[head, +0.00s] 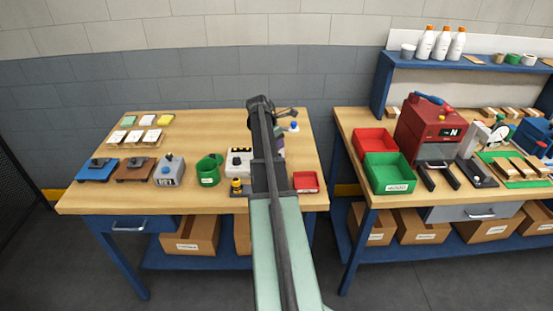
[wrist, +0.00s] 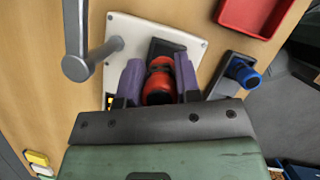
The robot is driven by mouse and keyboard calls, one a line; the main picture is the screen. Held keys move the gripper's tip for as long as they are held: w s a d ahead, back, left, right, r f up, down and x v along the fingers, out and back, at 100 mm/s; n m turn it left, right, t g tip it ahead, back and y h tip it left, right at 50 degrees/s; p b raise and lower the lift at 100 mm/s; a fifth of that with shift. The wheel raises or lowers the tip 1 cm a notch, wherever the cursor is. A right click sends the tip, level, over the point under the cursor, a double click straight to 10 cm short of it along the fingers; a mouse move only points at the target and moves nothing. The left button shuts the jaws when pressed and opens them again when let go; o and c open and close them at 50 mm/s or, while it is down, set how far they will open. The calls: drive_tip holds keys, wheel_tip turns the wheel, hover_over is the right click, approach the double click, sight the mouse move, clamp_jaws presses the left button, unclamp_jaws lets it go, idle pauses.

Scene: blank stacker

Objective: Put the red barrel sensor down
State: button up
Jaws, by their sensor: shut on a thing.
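The red barrel sensor (wrist: 157,86) is between the purple fingers of my gripper (wrist: 159,78) in the wrist view. My gripper is shut on it. A white plate (wrist: 127,28) lies below, with a black block (wrist: 168,47) just beyond the sensor. I cannot tell whether the sensor touches the block or plate. In the head view my arm hides the sensor and most of the gripper; only a bit of purple shows.
A grey metal post with a round end (wrist: 76,66) stands close left of the gripper. A blue barrel piece on a dark base (wrist: 242,72) is close right. A red tray (wrist: 253,14) lies beyond.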

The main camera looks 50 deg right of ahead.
drive_tip(key=shift+f+b, duration=2.1)
drive_tip(key=shift+f, duration=0.2)
drive_tip(key=o, duration=1)
drive_tip(key=shift+o, duration=0.2)
drive_tip(key=p+v, duration=1.2)
drive_tip(key=v, duration=0.1)
drive_tip(key=shift+d, duration=0.15)
drive_tip(key=shift+s+f, duration=0.1)
drive_tip(key=w+a+f+m+t+y, duration=0.1)
drive_tip(key=a+m, duration=0.2)
drive_tip(key=a, duration=1.3)
drive_tip(key=w+a+m+t+y, duration=0.1)
drive_tip(key=w+a+m, duration=0.15)
drive_tip(key=a, duration=1.35)
drive_tip(key=s+a+m+y, duration=0.1)
drive_tip(key=s+a+m, duration=0.2)
drive_tip(key=a, duration=0.7)
drive_tip(key=s+a+m+y, duration=0.1)
drive_tip(key=s+a+m, duration=0.3)
drive_tip(key=a, duration=0.6)
drive_tip(key=shift+s+a+f, duration=0.15)
drive_tip(key=shift+s+a, duration=0.1)
drive_tip(key=shift+s, duration=0.65)
